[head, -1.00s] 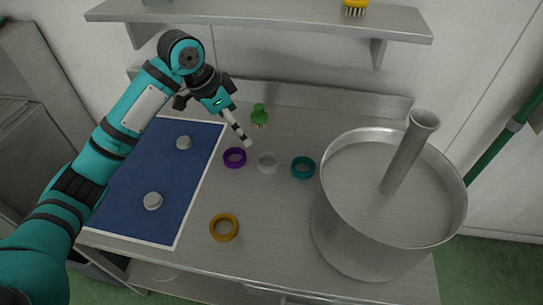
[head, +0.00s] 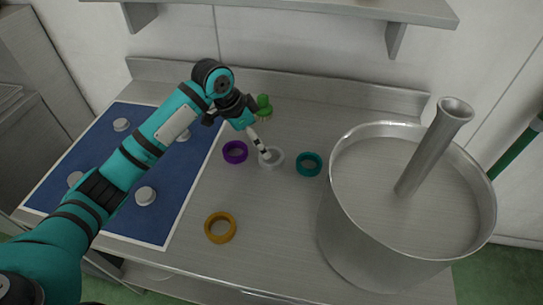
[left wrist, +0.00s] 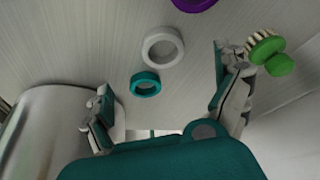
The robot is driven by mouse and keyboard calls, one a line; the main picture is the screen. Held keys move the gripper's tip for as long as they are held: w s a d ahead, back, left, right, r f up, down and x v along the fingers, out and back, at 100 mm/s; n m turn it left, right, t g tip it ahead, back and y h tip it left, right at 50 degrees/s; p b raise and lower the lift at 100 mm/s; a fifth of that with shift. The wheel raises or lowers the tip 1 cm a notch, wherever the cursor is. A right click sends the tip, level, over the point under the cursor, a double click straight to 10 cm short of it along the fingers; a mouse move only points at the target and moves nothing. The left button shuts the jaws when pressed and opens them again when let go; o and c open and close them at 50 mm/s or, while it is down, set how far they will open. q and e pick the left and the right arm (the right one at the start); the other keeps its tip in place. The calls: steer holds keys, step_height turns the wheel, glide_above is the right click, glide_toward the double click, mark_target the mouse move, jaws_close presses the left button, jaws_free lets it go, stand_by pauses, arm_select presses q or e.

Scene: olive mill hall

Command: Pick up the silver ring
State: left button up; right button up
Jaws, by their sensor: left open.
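The silver ring (head: 280,160) lies flat on the steel worktop, between the purple ring (head: 235,160) and the teal ring (head: 309,173). In the left wrist view the silver ring (left wrist: 160,65) shows whole and pale, beyond the space between my fingers. My left gripper (head: 265,154) points down at it, its fingertips overlapping the ring's left side in the head view; I cannot tell whether they touch. In the left wrist view my left gripper (left wrist: 168,98) has its fingers wide apart with nothing between them. My right gripper is in neither view.
A big steel pot (head: 385,245) with an upright tube stands at right. An orange ring (head: 208,230) lies nearer the front. A green brush (head: 264,104) stands behind the rings. A blue mat (head: 105,145) with several pale knobs lies left. Worktop between orange ring and pot is clear.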

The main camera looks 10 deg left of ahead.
mark_target(274, 160)
arm_select(q)
steer(key=x, duration=0.4)
steer(key=shift+w+f, duration=0.1)
steer(key=shift+w, duration=0.05)
steer(key=shift+p+x, duration=0.85)
steer(key=shift+x, duration=1.95)
steer(key=shift+w, duration=0.1)
steer(key=c, duration=1.3)
steer(key=shift+c, duration=0.6)
